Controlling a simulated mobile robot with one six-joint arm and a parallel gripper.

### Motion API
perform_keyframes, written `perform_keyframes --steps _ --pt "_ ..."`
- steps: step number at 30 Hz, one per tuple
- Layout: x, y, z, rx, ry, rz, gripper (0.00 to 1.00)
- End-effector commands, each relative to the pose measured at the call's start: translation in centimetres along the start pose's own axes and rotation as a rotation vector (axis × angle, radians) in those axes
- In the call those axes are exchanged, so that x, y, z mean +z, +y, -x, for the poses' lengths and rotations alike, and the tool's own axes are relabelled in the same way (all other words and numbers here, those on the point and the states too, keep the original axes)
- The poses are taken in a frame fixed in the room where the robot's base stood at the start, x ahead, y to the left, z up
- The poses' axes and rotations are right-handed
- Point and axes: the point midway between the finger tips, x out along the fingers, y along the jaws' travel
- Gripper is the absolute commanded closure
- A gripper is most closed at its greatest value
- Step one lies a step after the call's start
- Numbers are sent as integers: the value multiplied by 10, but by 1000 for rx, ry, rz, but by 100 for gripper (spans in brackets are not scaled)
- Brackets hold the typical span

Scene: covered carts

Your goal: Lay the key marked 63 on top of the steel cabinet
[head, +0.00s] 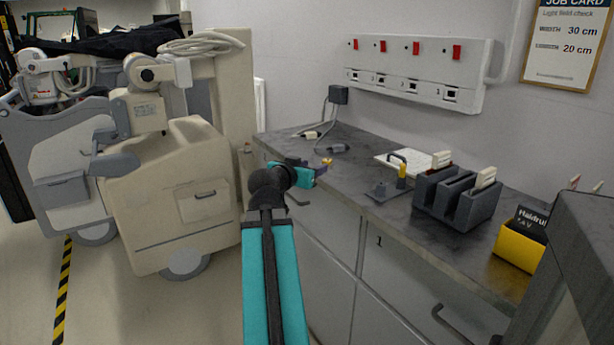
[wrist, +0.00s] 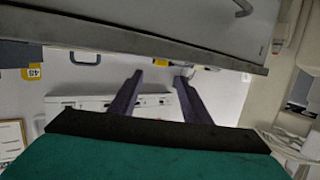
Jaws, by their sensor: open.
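My gripper (head: 318,170) is out over the left end of the grey worktop (head: 355,160). In the wrist view its two dark fingers (wrist: 159,78) are apart, with nothing clearly held. A small yellow piece (head: 327,161) shows by the fingertips; it also shows between them in the wrist view (wrist: 152,72). I cannot tell whether it is a key, and I read no 63 on it. A grey cabinet (head: 388,262) with drawers stands under the worktop, one front marked 1. I cannot tell whether it is the steel cabinet.
A white panel with red switches (head: 420,72) hangs on the wall. A beige machine (head: 172,205) stands left.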

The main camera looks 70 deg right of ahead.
Motion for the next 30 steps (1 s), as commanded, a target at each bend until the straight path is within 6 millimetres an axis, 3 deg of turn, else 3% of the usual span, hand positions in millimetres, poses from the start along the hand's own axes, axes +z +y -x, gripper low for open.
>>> perform_keyframes --steps 9,18,30 --pt "4 1 7 -5 0 0 56" --pt "-2 2 33 -5 4 2 56" --pt "-3 3 36 -4 4 3 56"
